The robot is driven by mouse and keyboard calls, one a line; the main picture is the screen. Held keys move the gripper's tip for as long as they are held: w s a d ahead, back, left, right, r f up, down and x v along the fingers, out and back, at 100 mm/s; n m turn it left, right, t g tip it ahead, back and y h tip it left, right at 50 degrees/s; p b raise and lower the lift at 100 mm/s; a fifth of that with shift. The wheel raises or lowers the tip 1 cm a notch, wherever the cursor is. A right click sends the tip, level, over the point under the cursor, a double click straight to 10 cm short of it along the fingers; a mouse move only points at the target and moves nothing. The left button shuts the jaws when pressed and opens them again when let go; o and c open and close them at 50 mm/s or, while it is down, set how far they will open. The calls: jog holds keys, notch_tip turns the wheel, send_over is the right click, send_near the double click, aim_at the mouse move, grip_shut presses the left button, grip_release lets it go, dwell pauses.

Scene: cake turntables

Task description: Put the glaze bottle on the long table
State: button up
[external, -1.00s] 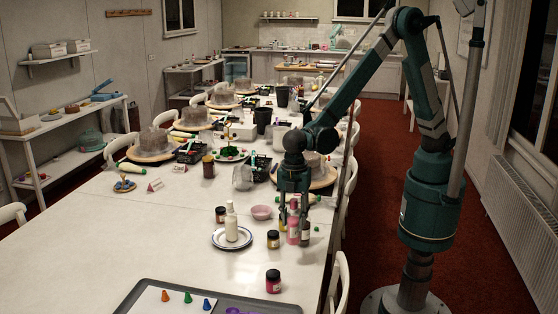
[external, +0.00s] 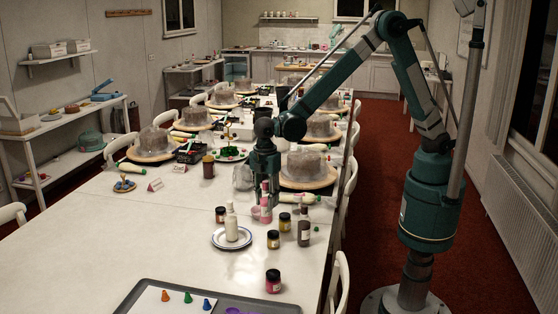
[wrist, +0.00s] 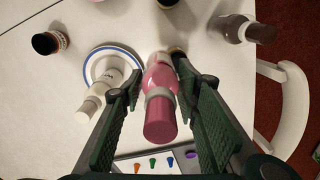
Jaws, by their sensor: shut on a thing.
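A pink bottle (external: 265,212) is between the fingers of my gripper (external: 265,188), above the near part of the long white table (external: 180,240). In the wrist view the pink bottle (wrist: 160,92) points its darker pink cap toward the camera, and the gripper (wrist: 160,100) is shut on it. I cannot tell whether its base touches the table. A white bottle (external: 231,224) stands on a blue-rimmed plate (external: 218,243) to its left. A dark brown bottle (external: 304,230) stands to its right. None of the bottles has a label I can read.
Small jars stand close by, one (external: 285,221) right of the pink bottle, others (external: 273,239) (external: 220,214) near the plate. A grey tray (external: 140,291) with coloured cones lies in front. Cakes on turntables (external: 306,184) line the table behind.

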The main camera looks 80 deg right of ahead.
jog(key=w+d+m, duration=0.1)
jog(key=w+d, duration=0.4)
jog(key=d, duration=0.5)
jog(key=w+d+m, duration=0.2)
jog(key=w+d, duration=0.4)
jog(key=d, duration=0.5)
jog(key=w+d+m, duration=0.2)
jog(key=w+d, duration=0.3)
jog(key=d, duration=0.5)
jog(key=shift+w+d+b, duration=0.35)
jog(key=shift+d, duration=0.05)
notch_tip(320, 180, down, 6)
jog(key=shift+f, duration=0.15)
jog(key=shift+f+b, duration=0.45)
jog(key=shift+f, duration=1.35)
jog(key=shift+f, duration=0.1)
